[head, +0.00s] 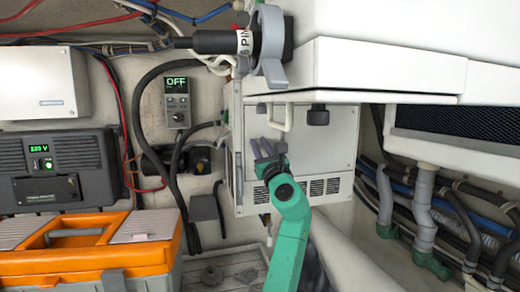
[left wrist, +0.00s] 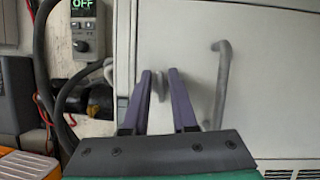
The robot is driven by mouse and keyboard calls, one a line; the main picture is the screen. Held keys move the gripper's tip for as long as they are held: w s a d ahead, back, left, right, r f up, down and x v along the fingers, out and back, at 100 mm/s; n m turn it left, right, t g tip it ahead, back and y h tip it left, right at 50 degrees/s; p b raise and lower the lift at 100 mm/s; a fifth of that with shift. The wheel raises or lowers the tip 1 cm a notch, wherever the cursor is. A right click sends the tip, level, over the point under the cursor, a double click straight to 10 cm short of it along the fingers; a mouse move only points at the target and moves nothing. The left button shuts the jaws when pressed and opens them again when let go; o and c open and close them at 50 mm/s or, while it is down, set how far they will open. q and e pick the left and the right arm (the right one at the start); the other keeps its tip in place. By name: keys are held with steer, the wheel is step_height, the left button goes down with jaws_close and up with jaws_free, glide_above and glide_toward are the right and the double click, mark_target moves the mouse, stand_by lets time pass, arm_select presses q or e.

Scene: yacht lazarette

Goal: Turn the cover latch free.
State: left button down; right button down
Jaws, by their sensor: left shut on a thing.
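The white cover (head: 320,150) is the front panel of a box under the white bench. It fills most of the left wrist view (left wrist: 275,90). The small grey cover latch (left wrist: 158,84) is on the panel, left of the pale bar handle (left wrist: 222,84). My left gripper (head: 262,147) is at the cover's left part, its purple fingers pointing at the panel. In the left wrist view the fingers (left wrist: 162,75) stand either side of the latch, shut on it. In the head view the fingers hide the latch. My right gripper is not in view.
A grey control unit reading OFF (head: 177,102) hangs on the wall to the left. An orange toolbox (head: 165,240) stands at the lower left. A thick black cable (head: 137,125) runs down beside the cover. Hoses and pipes (head: 425,205) line the right side.

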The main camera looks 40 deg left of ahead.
arm_select(q)
steer(key=shift+f+n+g+y+b, duration=0.2)
steer(key=shift+n+g+y+b, duration=0.3)
steer(key=shift+n, duration=0.7)
steer(key=n+g, duration=0.1)
steer(key=n, duration=0.1)
steer(key=shift+n+g+b, duration=0.3)
steer(key=n+g, duration=0.2)
steer(key=n, duration=0.2)
steer(key=shift+a+r+n, duration=0.1)
steer(key=shift+r+n, duration=0.05)
steer(key=shift+n, duration=0.25)
steer(key=n+g, duration=0.1)
steer(key=n, duration=0.1)
steer(key=n+g+p, duration=0.1)
steer(key=n, duration=0.2)
steer(key=shift+s+h, duration=0.1)
steer(key=shift+h, duration=0.3)
steer(key=n, duration=0.2)
steer(key=n+g+h+p, duration=0.1)
steer(key=n, duration=0.2)
steer(key=shift+h, duration=0.3)
steer(key=shift+n+p, duration=0.3)
steer(key=c, duration=0.9)
jaws_free()
steer(key=shift+c, duration=0.2)
steer(key=shift+o, duration=1)
steer(key=shift+f, duration=0.2)
